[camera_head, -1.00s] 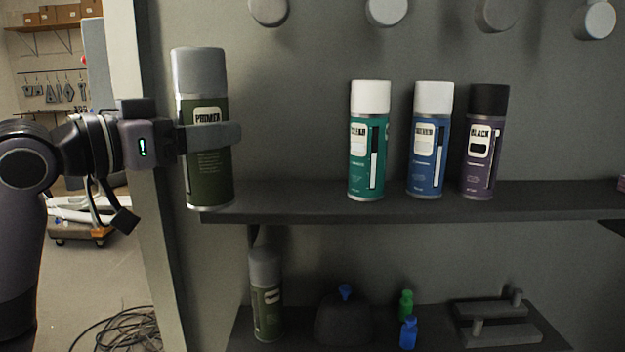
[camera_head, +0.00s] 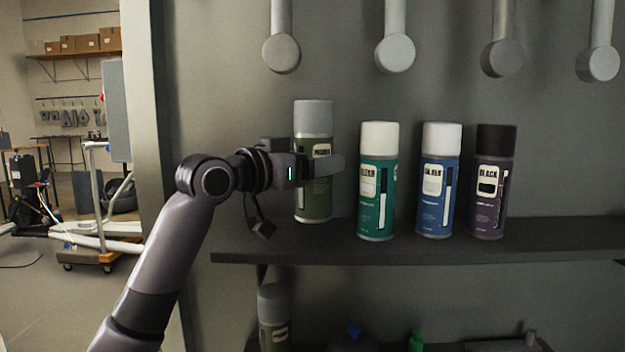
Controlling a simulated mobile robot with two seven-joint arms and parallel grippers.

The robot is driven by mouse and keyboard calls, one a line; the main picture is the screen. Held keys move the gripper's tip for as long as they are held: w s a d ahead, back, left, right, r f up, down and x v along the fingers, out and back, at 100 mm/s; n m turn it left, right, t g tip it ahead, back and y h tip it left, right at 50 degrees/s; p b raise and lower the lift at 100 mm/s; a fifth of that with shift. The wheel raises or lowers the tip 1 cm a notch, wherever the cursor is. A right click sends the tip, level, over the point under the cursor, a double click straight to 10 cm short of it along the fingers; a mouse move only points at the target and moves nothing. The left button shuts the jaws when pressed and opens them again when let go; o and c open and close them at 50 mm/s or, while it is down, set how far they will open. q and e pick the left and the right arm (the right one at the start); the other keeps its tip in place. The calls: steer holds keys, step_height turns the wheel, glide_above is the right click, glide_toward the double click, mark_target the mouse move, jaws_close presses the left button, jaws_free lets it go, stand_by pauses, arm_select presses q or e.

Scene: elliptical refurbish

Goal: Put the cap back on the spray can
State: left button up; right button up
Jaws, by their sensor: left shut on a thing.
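An olive-green primer spray can (camera_head: 314,205) with a grey cap (camera_head: 313,117) on its top stands upright over the upper shelf, left of the teal can. My left gripper (camera_head: 325,167) is shut around the middle of its body, its finger crossing the front and hiding part of the label. The can's base is at the shelf surface; I cannot tell if it touches. A teal can (camera_head: 377,200) and a blue can (camera_head: 438,195) have white caps. A dark purple can (camera_head: 491,200) has a black cap. My right gripper is out of view.
The upper shelf (camera_head: 420,249) is clear at its left end and right of the purple can. Another grey-topped green can (camera_head: 273,315) stands on the shelf below. Several grey rods with round ends (camera_head: 394,54) hang above the cans.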

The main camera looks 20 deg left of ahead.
mark_target(312, 182)
arm_select(q)
steer(key=shift+f, duration=1.5)
steer(key=shift+f, duration=0.2)
steer(key=o, duration=1.3)
steer(key=shift+f, duration=0.1)
steer(key=shift+s+a+r, duration=0.1)
steer(key=shift+s+r, duration=0.05)
steer(key=shift+r, duration=0.05)
steer(key=b+v, duration=0.1)
steer(key=v, duration=1)
steer(key=shift+s+a, duration=0.1)
steer(key=shift+s, duration=0.25)
